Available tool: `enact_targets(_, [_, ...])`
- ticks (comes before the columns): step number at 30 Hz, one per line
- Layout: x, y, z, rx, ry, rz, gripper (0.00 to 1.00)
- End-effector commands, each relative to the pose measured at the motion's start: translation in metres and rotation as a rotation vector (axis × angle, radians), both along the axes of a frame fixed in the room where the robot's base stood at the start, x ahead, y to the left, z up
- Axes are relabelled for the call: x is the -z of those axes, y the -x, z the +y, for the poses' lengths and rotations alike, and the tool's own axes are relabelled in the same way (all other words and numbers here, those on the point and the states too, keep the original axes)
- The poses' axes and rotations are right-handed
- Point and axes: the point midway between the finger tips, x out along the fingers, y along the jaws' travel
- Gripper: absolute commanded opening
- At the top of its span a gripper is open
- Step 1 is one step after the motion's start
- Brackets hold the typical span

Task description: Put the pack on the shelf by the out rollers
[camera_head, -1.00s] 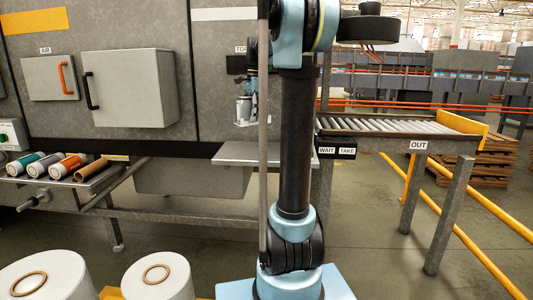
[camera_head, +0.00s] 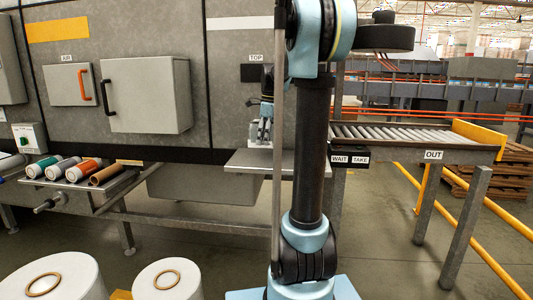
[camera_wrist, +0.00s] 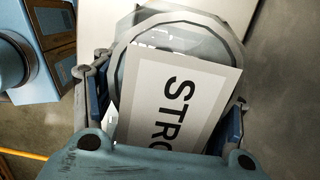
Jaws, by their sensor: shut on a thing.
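The pack (camera_wrist: 180,85) fills the middle of the wrist view. It is a clear round-ended container with a white label bearing large dark letters starting "STRO". My gripper (camera_wrist: 165,108) is shut on it, one finger at each side. In the head view my gripper (camera_head: 265,112) points down with the pack (camera_head: 259,135) low over the back of the grey metal shelf (camera_head: 248,161), left of the out rollers (camera_head: 395,134). I cannot tell whether the pack's base touches the shelf. My arm hides the shelf's right part.
WAIT and TAKE signs (camera_head: 350,160) hang right of the shelf; an OUT sign (camera_head: 433,155) marks the rollers. A grey machine wall (camera_head: 235,100) stands behind. Several coloured tubes (camera_head: 75,170) lie on a rack at left. The visible shelf front is clear.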

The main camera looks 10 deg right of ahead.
Motion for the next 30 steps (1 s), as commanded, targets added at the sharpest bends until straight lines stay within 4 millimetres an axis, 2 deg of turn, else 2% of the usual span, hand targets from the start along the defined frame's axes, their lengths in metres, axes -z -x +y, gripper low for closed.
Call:
enact_targets(8, [0.017,0.0,0.0,-0.001,0.0,0.0,0.11])
enact_targets(17, [0.051,0.0,-0.001,0.0,0.0,0.0,0.11])
enact_targets(23, [0.053,0.0,-0.002,0.001,0.0,0.0,0.11])
enact_targets(24, [0.053,0.0,-0.002,0.001,0.0,0.0,0.68])
enact_targets(27, [0.053,0.0,-0.002,0.001,0.0,0.0,0.91])
enact_targets(30, [0.053,0.0,-0.002,0.001,0.0,0.0,0.92])
